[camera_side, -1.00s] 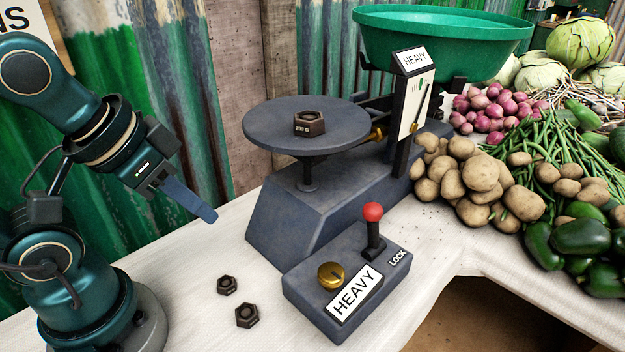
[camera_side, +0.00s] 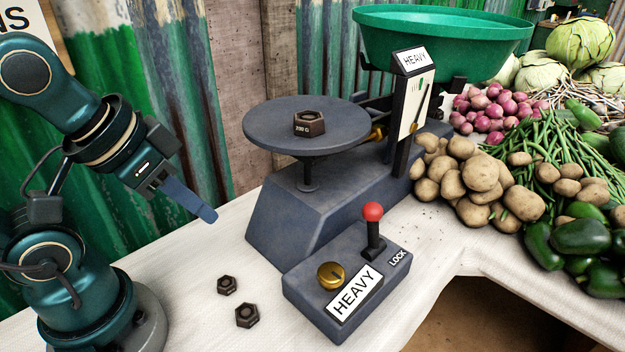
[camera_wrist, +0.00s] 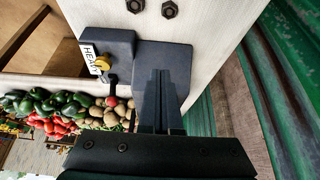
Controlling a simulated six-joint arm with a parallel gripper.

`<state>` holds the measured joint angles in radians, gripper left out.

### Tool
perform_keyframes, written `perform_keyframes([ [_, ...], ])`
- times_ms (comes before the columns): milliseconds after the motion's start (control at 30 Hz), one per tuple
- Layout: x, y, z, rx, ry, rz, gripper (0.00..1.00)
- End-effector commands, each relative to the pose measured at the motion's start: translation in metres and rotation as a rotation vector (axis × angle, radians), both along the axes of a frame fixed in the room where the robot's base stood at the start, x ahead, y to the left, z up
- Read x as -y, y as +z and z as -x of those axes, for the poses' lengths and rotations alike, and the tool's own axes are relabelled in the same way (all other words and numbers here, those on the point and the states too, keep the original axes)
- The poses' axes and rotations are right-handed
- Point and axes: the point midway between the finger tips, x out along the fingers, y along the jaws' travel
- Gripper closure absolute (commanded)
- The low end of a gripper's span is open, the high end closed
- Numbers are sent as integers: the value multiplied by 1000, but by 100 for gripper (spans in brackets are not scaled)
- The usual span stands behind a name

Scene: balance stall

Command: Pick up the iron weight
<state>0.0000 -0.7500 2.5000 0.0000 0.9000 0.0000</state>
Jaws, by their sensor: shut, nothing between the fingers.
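A dark hexagonal iron weight (camera_side: 309,123) with a pale "200 G" style marking sits on the round grey plate (camera_side: 262,137) of the balance. Two smaller dark hexagonal weights lie on the white table: one weight (camera_side: 227,285) and, nearer the front, another weight (camera_side: 247,315). Both also show at the top of the wrist view, the first weight (camera_wrist: 135,5) and the second weight (camera_wrist: 169,9). My gripper (camera_side: 210,216) is shut and empty, above the table to the left of the balance and apart from all the weights. The plate and its weight are not clearly visible in the wrist view.
The balance's grey body (camera_side: 325,215) carries a green pan (camera_side: 440,40) at the back. A control box (camera_side: 320,290) has a red-knobbed lever (camera_side: 373,213) and a brass knob (camera_side: 331,275). Potatoes (camera_side: 480,172) and other vegetables fill the right.

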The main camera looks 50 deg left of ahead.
Motion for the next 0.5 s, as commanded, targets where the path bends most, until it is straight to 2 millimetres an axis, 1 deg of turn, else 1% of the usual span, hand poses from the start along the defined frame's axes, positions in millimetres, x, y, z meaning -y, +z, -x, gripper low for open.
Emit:
perform_keyframes([
  [167,0,0,0,0,0,0,100],
  [267,0,0,0,0,0,0,66],
  [300,0,0,0,0,0,0,50],
  [367,0,0,0,0,0,0,27],
  [400,0,0,0,0,0,0,21],
  [500,0,0,0,0,0,0,21],
])
